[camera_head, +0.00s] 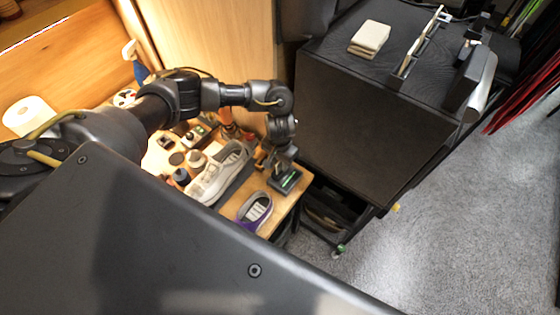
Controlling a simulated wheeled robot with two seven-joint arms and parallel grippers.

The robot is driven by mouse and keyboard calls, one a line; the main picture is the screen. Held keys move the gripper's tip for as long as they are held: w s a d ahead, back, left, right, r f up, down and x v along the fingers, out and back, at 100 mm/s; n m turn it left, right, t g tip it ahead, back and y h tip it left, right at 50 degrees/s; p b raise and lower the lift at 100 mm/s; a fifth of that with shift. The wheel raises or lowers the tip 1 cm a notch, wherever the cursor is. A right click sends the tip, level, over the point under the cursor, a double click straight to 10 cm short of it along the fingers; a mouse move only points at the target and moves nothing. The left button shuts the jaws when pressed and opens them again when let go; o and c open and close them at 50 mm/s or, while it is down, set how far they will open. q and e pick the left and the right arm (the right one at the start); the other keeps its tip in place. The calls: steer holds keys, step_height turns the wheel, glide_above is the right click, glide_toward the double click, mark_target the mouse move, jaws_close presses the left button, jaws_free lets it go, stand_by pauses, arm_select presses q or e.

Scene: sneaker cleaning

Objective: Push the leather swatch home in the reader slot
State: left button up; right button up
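My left gripper (268,162) is at the right end of the wooden table, at the end of my dark arm that comes in from the left. It is just above and beside a small dark device with a green-lit face (287,180), which looks like the reader. The fingers are small and partly hidden by the wrist, so I cannot tell whether they are open or shut. I cannot make out the leather swatch or the reader's slot. My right gripper is not in view.
A grey-white sneaker (218,174) stands left of the reader, and a purple shoe (255,209) is near the front edge. Several small jars (196,159) stand further left. A black cabinet (365,130) is close on the right, with folded cloths (370,36) on top.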

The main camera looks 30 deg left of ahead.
arm_select(q)
step_height(320, 180, up, 11)
steer(key=shift+p, duration=0.45)
steer(key=shift+f, duration=0.1)
stand_by(0.7)
